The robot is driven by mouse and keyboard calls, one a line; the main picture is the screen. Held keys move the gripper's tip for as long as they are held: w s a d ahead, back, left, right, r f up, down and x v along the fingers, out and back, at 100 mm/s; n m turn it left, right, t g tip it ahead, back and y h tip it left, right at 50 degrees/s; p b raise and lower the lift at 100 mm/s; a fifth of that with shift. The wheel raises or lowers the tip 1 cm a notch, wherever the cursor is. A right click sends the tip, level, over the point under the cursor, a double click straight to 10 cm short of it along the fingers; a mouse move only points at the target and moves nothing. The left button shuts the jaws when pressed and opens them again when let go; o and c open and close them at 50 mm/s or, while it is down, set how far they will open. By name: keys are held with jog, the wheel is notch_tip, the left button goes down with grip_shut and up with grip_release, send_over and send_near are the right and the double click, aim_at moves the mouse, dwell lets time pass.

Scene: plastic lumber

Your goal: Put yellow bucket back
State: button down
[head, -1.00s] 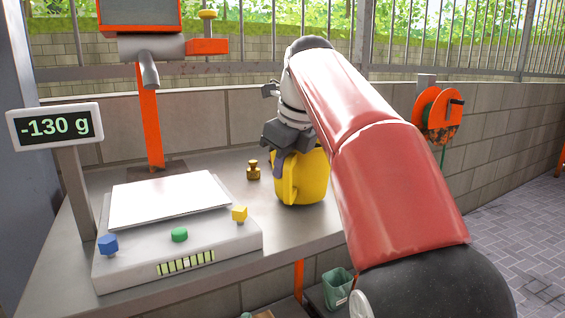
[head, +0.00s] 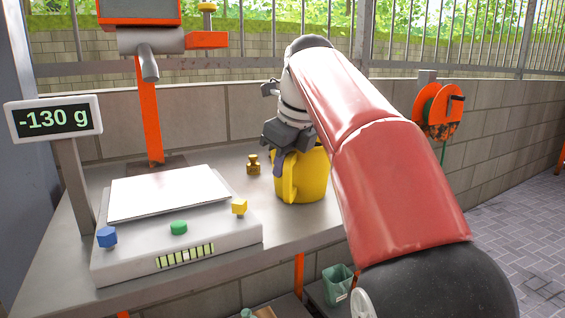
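The yellow bucket (head: 306,182) stands upright on the grey metal table, right of the scale (head: 177,247). Its handle side faces left toward the camera. My gripper (head: 283,165) is at the bucket's upper left rim, pointing down, with a dark finger against or just in front of the handle. My arm hides the bucket's right side. The fingertips are partly hidden, so whether they grip the handle is unclear. The scale's white plate is empty, and its display (head: 54,119) reads -130 g.
A small brass weight (head: 253,164) stands between the scale and the bucket. An orange post (head: 149,115) with a grey spout rises behind the scale. A green container (head: 337,285) sits below the table's front edge. An orange reel (head: 438,112) hangs at the wall.

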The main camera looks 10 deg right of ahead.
aim_at(292, 154)
jog(key=shift+f, duration=0.1)
jog(key=c, duration=1.5)
grip_release()
jog(key=shift+c, duration=0.2)
jog(key=p+v, duration=0.2)
jog(key=v, duration=0.5)
jog(key=shift+s+d+r, duration=0.1)
jog(key=shift+s+r, duration=0.15)
jog(key=shift+r, duration=0.05)
jog(key=s+d+f+n+t+y, duration=0.1)
jog(key=s+d+f+n, duration=0.2)
jog(key=s+n, duration=0.55)
jog(key=s+f+n+h, duration=0.1)
jog(key=s+f+n, duration=0.6)
jog(key=f, duration=0.5)
jog(key=s+f+n+h, duration=0.1)
jog(key=s+f+n, duration=0.6)
jog(key=f+n, duration=0.5)
jog(key=shift+d+f+h, duration=0.2)
jog(key=shift+f+h, duration=0.1)
jog(key=shift+f, duration=0.3)
